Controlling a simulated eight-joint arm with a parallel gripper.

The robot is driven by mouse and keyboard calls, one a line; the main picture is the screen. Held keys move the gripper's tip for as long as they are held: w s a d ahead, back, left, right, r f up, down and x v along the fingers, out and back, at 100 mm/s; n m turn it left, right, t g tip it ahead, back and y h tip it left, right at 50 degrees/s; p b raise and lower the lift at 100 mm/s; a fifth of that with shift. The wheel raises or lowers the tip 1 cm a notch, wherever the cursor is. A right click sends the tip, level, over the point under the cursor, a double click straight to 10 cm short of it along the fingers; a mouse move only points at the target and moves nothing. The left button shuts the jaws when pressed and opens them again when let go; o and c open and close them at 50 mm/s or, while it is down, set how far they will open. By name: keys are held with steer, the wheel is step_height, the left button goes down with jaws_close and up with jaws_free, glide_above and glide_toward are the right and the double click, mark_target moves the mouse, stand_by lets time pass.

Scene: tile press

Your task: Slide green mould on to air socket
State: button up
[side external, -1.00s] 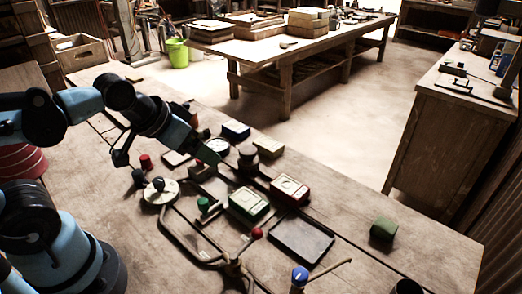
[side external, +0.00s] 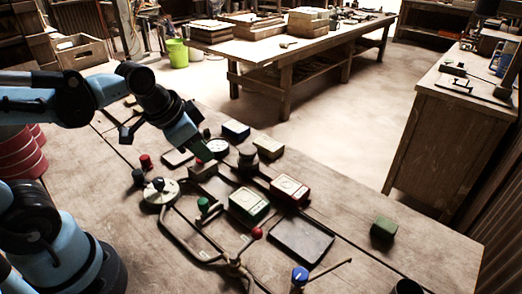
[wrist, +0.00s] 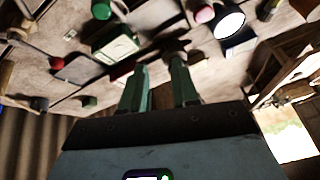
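The green mould (side external: 249,204) is a pale-topped block with a green lower body, lying among the press fittings in the middle of the bench. It also shows in the wrist view (wrist: 116,47), left of my fingers. My gripper (side external: 204,151) hangs behind and left of it in the side view, apart from it and pointing down toward the bench. In the wrist view the two green fingers of my gripper (wrist: 159,64) stand apart with nothing between them. I cannot tell which fitting is the air socket.
A red mould (side external: 290,189) sits close to the right of the green one. A dark tray (side external: 301,241), a red-knobbed lever (side external: 257,233), a green knob (side external: 203,204), a round gauge (side external: 217,146) and a blue box (side external: 236,130) crowd the area. A plain green block (side external: 384,228) stands apart at right.

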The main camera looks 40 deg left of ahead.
mark_target(255, 202)
steer(key=m, duration=0.1)
steer(key=w+f+m+g, duration=0.1)
steer(key=m, duration=0.1)
steer(key=w+f+m+g, duration=0.1)
steer(key=m, duration=0.1)
steer(key=shift+w+a+f+h, duration=0.2)
steer(key=shift+w+a+h, duration=0.05)
steer(key=shift+a+h, duration=0.1)
jaws_close()
steer(key=f+m+g, duration=0.1)
steer(key=m, duration=0.1)
steer(key=w+f+m+g, duration=0.1)
steer(key=f+m, duration=0.1)
steer(key=m, duration=0.1)
steer(key=w+a+f+m+g+h, duration=0.1)
steer(key=f+m, duration=0.1)
steer(key=shift+w+f+m, duration=0.1)
steer(key=shift+f+m, duration=0.05)
steer(key=shift+m, duration=0.25)
steer(key=shift+f+m+g, duration=0.3)
steer(key=shift+f+m, duration=0.15)
steer(key=shift+m, duration=0.15)
steer(key=d, duration=0.8)
steer(key=d+f, duration=0.1)
steer(key=d, duration=0.3)
steer(key=shift+w+f, duration=0.1)
steer(key=shift+f, duration=0.25)
steer(key=shift+a, duration=0.1)
